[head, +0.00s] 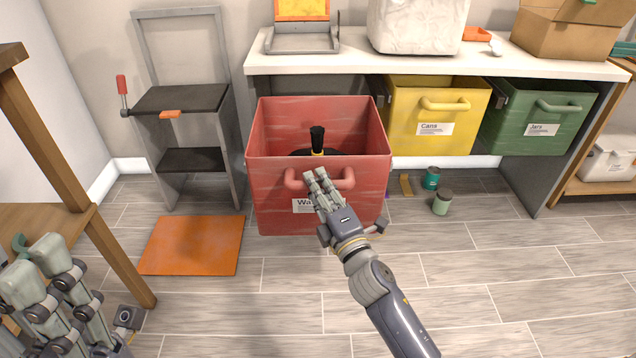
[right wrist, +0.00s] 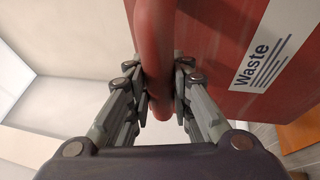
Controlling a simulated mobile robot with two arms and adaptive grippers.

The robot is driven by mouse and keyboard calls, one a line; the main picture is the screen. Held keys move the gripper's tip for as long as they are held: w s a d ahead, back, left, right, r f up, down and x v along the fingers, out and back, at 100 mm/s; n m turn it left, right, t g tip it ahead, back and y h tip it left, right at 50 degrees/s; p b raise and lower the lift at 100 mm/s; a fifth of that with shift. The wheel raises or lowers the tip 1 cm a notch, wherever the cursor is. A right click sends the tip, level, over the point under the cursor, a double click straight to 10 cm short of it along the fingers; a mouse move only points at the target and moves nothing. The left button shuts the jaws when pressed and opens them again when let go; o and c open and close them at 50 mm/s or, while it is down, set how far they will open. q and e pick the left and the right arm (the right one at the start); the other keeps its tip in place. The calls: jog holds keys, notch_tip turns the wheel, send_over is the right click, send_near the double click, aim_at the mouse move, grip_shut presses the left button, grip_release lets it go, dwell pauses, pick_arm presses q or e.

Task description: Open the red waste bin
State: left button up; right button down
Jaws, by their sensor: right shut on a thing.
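The red waste bin (head: 270,205) stands out in front of the white counter, with its open top showing a dark object with a black handle inside. Its label reads "Waste", and the label also shows in the right wrist view (right wrist: 262,65). My right gripper (head: 318,180) is at the bin's front, shut on the red bar handle (head: 347,178). In the right wrist view the fingers (right wrist: 160,85) lie on both sides of the handle (right wrist: 155,40). My left gripper (head: 48,272) is at the lower left, away from the bin, with its fingers apart and nothing visible between them.
A yellow Cans bin (head: 400,135) and a green Jars bin (head: 510,140) sit under the counter (head: 360,63). A teal can (head: 431,178) and a jar (head: 442,203) are on the floor. An orange panel (head: 192,245) lies at left near a wooden shelf (head: 115,255). The front floor is clear.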

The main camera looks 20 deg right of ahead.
jog(key=c, duration=1.4)
grip_release()
jog(key=v, duration=1.2)
jog(key=shift+f, duration=0.1)
